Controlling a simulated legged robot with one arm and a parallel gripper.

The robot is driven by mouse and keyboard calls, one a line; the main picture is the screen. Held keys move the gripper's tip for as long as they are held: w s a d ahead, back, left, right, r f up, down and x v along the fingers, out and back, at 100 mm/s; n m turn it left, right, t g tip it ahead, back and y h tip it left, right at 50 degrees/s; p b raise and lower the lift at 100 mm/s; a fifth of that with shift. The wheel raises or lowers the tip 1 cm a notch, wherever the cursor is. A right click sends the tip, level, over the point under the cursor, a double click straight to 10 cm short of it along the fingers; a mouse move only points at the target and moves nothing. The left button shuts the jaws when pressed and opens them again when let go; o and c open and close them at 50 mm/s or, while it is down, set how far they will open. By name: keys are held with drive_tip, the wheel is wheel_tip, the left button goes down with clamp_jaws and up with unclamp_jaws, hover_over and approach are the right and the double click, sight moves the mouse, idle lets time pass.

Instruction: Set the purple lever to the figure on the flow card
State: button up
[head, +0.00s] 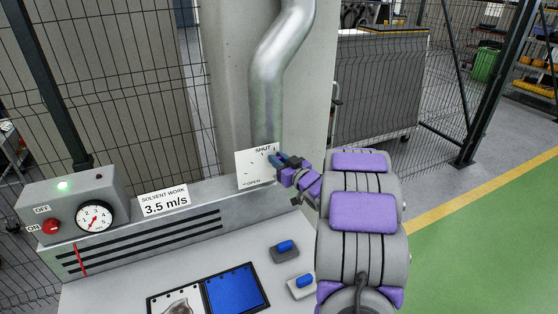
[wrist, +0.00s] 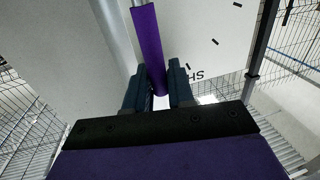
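The flow card (head: 165,200) on the bench's back panel reads "SOLVENT WORK 3.5 m/s". The round gauge (head: 95,217) at left has a red needle; its exact reading is too small to tell. The white lever plate (head: 252,172) is marked SHUT at the top and OPEN at the bottom, with ticks between. My gripper (head: 278,158) is at the plate's right side. In the wrist view the purple lever (wrist: 149,40) runs down between my fingers (wrist: 159,75), which are close on both its sides and appear shut on it. The lever is hard to make out in the head view.
A control box (head: 70,205) at left carries a green lit lamp and a red ON/OFF knob (head: 50,226). A metal duct (head: 268,90) rises behind the plate. A blue panel (head: 235,290) and two blue-topped switches (head: 285,247) are on the bench. Mesh fencing stands behind.

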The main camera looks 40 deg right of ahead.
clamp_jaws()
idle(0.3)
